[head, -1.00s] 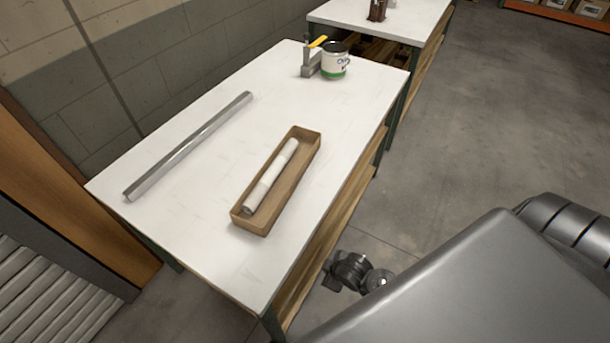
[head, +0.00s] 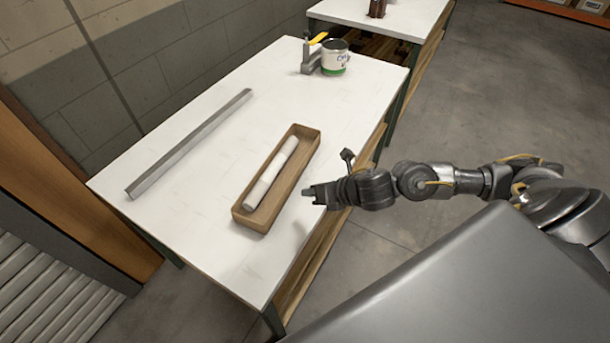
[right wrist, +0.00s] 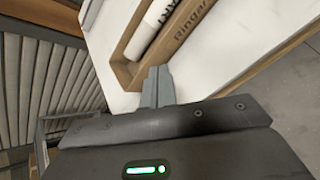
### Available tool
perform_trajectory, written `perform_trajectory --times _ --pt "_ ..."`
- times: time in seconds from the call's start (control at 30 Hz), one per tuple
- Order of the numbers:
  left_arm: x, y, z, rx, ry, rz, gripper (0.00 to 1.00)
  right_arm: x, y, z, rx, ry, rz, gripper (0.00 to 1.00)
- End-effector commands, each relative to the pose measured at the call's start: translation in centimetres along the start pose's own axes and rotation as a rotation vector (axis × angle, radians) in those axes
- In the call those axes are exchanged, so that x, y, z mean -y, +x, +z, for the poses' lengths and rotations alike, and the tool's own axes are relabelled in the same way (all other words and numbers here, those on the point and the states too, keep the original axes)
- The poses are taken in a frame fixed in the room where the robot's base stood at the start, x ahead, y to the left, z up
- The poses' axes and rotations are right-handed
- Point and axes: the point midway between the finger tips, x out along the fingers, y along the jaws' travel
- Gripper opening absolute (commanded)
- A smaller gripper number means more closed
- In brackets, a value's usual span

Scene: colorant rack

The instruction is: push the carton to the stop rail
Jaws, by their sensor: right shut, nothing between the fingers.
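The carton (head: 282,194) is a long, shallow, open brown box on the white table, with a white roll (head: 271,173) lying inside it. The carton's wall also shows in the right wrist view (right wrist: 180,33), with dark lettering on its side. The stop rail (head: 190,143) is a long grey metal bar on the table, left of the carton, with bare table between them. My right gripper (head: 306,191) is shut and empty, just right of the carton's long side. Its fingers show in the right wrist view (right wrist: 157,88) close to the carton; contact is unclear. My left gripper is out of view.
A white and green can (head: 335,60) and a grey clamp-like tool with a yellow handle (head: 312,54) stand at the table's far end. The white table (head: 170,222) is bare between carton and rail. A second table (head: 390,22) stands behind.

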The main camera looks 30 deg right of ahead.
Motion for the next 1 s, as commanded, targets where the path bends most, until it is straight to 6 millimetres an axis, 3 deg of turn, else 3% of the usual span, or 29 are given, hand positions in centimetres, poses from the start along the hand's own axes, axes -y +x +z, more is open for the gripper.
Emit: perform_trajectory --times 0.1,0.2,0.33,0.53,0.77,1.0 --pt "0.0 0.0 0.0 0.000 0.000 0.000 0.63 3.4 -2.0 1.9 -0.044 -0.330 -0.019 0.00" --pt "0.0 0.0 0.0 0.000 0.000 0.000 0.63 5.3 -3.4 2.6 -0.079 -0.502 -0.026 0.00" --pt "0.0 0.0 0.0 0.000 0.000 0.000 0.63 6.7 -4.5 3.0 -0.106 -0.616 -0.031 0.00" --pt "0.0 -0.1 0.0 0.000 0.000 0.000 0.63 7.1 -4.7 3.0 -0.114 -0.647 -0.030 0.00" --pt "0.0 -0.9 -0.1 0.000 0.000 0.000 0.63 7.0 -2.5 2.9 -0.113 -0.642 -0.029 0.00" --pt "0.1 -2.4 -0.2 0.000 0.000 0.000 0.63 7.2 2.5 2.5 -0.113 -0.641 -0.029 0.00"
